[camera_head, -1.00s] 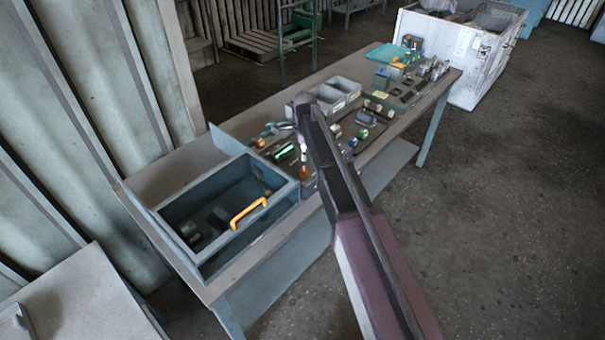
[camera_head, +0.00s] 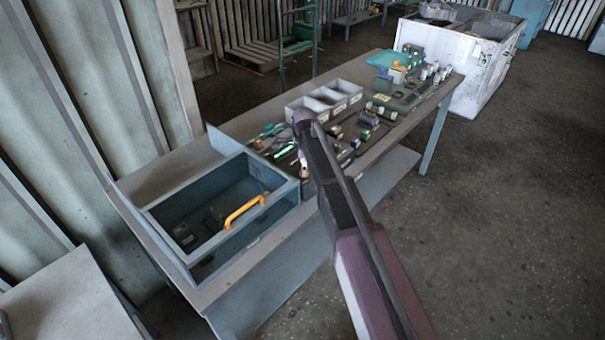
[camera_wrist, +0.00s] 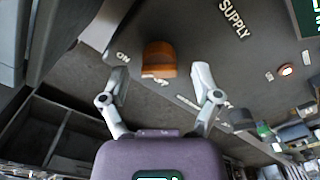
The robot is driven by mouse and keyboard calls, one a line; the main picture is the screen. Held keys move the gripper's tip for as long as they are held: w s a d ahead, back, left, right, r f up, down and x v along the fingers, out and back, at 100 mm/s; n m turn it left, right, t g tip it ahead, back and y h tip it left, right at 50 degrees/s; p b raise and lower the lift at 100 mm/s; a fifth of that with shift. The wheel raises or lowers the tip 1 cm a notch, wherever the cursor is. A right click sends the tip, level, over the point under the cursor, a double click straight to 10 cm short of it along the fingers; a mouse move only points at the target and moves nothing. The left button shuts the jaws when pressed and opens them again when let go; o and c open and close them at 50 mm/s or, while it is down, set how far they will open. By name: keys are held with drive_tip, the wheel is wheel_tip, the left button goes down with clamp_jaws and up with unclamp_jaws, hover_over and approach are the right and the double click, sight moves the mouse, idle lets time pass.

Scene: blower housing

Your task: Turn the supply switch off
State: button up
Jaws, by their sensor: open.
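The supply switch is an orange-brown knob (camera_wrist: 159,60) on a dark grey panel (camera_wrist: 205,50) in the wrist view. The word SUPPLY is printed to its upper right. ON is printed to its left, and another label below it is partly hidden and hard to read. My gripper (camera_wrist: 160,73) is open, with one pale finger on each side of the knob. There are gaps between the fingers and the knob, and I see no contact. In the head view my arm hides most of the area around the gripper, and I cannot make out the switch clearly there.
The bench (camera_head: 160,183) holds an open blue-grey box with an orange handle (camera_head: 244,211) left of my arm. Grey bins (camera_head: 325,98), small parts and a green-grey board (camera_head: 400,98) stand close behind and right. A white crate (camera_head: 478,60) stands beyond.

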drive_tip(key=shift+f+b, duration=0.35)
drive_tip(key=shift+f, duration=0.2)
